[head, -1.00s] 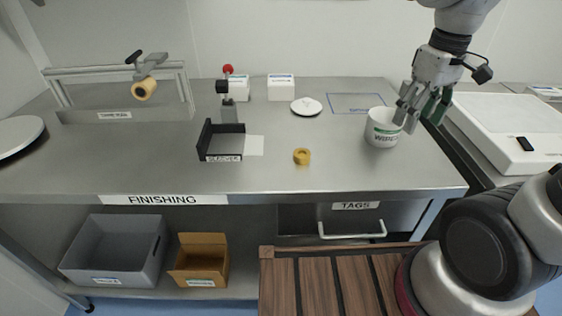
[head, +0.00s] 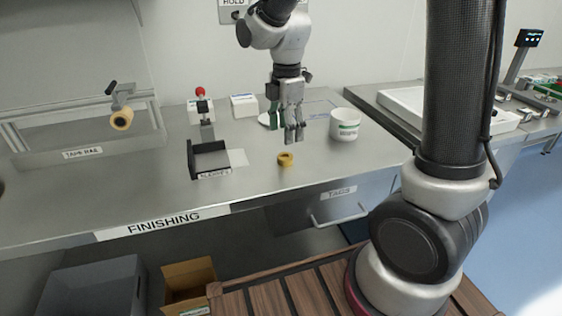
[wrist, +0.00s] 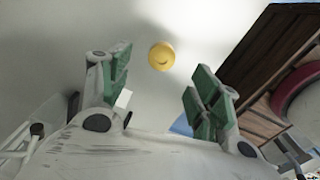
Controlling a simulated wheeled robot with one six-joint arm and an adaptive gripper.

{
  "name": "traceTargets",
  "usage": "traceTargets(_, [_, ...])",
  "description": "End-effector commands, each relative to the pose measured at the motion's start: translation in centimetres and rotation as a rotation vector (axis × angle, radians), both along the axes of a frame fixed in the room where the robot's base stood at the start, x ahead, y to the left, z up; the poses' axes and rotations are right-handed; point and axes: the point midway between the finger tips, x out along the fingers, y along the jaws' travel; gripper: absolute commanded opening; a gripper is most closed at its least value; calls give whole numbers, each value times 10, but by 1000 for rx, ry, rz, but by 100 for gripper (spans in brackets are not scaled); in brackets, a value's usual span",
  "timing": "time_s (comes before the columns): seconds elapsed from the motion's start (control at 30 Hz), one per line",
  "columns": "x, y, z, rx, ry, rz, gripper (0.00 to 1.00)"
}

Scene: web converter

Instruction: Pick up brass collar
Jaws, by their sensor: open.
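The brass collar (head: 285,159) is a small gold ring lying on the steel bench, near its front edge, in the head view. In the wrist view the brass collar (wrist: 162,56) shows as a round gold shape beyond and between the fingertips. My gripper (head: 293,137) hangs over the bench, pointing down, just above and slightly behind the collar in the picture. In the wrist view my gripper (wrist: 160,88) has its two green-padded fingers spread wide with nothing between them. The gripper is apart from the collar.
A white tub (head: 345,125) stands right of my gripper. A black open holder (head: 209,160) stands left of the collar, with a red-knobbed device (head: 204,118) behind. A white dish (head: 267,119) is partly hidden behind the gripper. Bench around the collar is clear.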

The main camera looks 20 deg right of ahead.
Motion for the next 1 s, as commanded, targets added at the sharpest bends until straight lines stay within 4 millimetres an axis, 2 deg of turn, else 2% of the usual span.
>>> traceTargets(0.17, [0, 0, -13, 0, 2, 41, 63])
traceTargets(0.6, [-4, -1, -73, -1, 3, 37, 63])
traceTargets(0.87, [-4, -1, -78, 0, 0, 37, 63])
traceTargets(0.9, [-4, -1, -78, 0, 0, 36, 61])
traceTargets(1.0, [-4, -1, -78, 0, 0, 36, 43])
